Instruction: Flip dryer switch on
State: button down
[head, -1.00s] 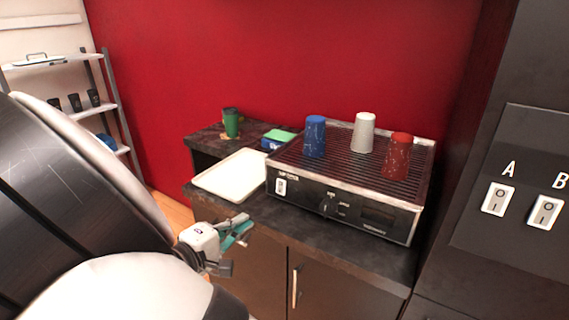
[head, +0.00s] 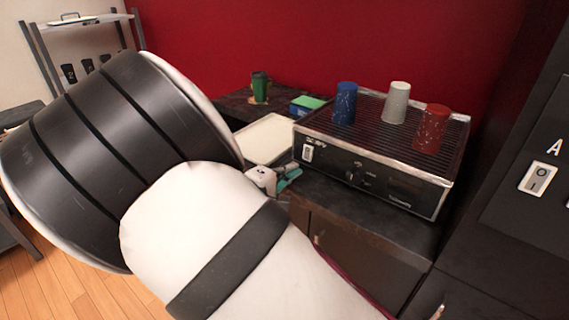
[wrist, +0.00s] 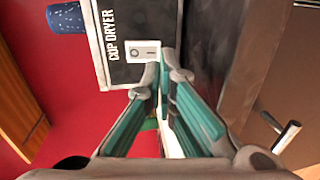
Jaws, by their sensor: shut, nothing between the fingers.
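The cup dryer (head: 390,186) is a dark box with a ribbed top, standing on the black cabinet. Its white rocker switch (head: 308,153) is at the left end of the front panel. In the wrist view the switch (wrist: 144,52) shows beside the "CUP DRYER" lettering, marked with O and I. My gripper (head: 291,172) is in front of the dryer's left end, low and close to the switch. In the wrist view the teal-sided fingers (wrist: 160,72) are together and empty, with their tips by the switch's edge. I cannot tell whether they touch it.
Blue (head: 344,104), white (head: 396,102) and red (head: 431,129) cups stand upside down on the dryer. A white tray (head: 268,135), a green cup (head: 260,86) and a green-topped sponge (head: 306,104) are to the left. A dark panel with switch A (head: 538,178) is at right.

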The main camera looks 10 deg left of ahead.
aim_at(306, 160)
jog(key=shift+x, duration=2.2)
